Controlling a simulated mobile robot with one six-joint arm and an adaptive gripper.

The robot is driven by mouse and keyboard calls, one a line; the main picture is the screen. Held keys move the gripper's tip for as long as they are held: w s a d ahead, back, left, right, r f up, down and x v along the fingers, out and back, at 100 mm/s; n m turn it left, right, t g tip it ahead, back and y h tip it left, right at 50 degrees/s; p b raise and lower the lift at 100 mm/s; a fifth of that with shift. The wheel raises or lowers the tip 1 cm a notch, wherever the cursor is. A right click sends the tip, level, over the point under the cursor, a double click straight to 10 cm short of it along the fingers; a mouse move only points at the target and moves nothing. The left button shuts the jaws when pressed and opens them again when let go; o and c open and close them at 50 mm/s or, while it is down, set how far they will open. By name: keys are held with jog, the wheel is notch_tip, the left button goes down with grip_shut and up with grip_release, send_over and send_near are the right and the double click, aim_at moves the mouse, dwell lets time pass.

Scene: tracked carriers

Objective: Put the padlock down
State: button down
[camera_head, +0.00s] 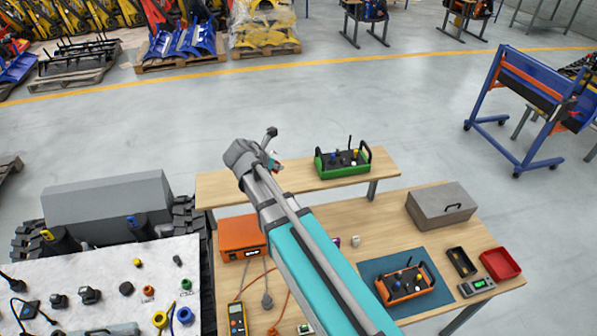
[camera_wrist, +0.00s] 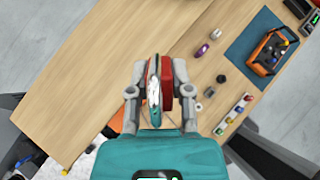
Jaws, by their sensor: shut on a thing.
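My gripper (camera_wrist: 160,70) is shut on a red padlock (camera_wrist: 180,72), which shows between the fingers in the wrist view. A pale, silvery face with some teal lies along its left side. The fingers hide part of it, and its shackle cannot be made out. In the head view my gripper (camera_head: 268,150) is at the end of the outstretched arm, over the left part of the rear wooden bench (camera_head: 232,187). A small bit of red and white padlock (camera_head: 277,163) shows there. In the wrist view bare wooden top (camera_wrist: 100,70) lies below and beyond the padlock, apparently with a gap.
A green remote control (camera_head: 342,163) stands right of my gripper. The rear bench's left part looks clear.

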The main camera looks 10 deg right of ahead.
jog(key=w+d+f+b, duration=0.2)
jog(key=w+f+b, duration=0.1)
jog(key=w+d+f+b, duration=0.3)
jog(key=w, duration=0.1)
jog(key=w+d+f+b, duration=0.2)
jog(key=w+f+b, duration=0.1)
jog(key=w, duration=0.1)
jog(key=shift+d, duration=0.15)
dwell(0.4)
jog(key=shift+f, duration=0.1)
jog(key=shift+w+d+f+b, duration=0.15)
jog(key=shift+w+f+b, duration=0.05)
jog(key=shift+f+b, duration=0.3)
jog(key=shift+w+d+f+b, duration=0.1)
jog(key=shift+w+f+b, duration=0.05)
jog(key=shift+f+b, duration=1.3)
jog(key=shift+b, duration=0.1)
jog(key=shift+f, duration=0.1)
jog(key=c, duration=0.5)
grip_release()
jog(key=shift+c, duration=0.2)
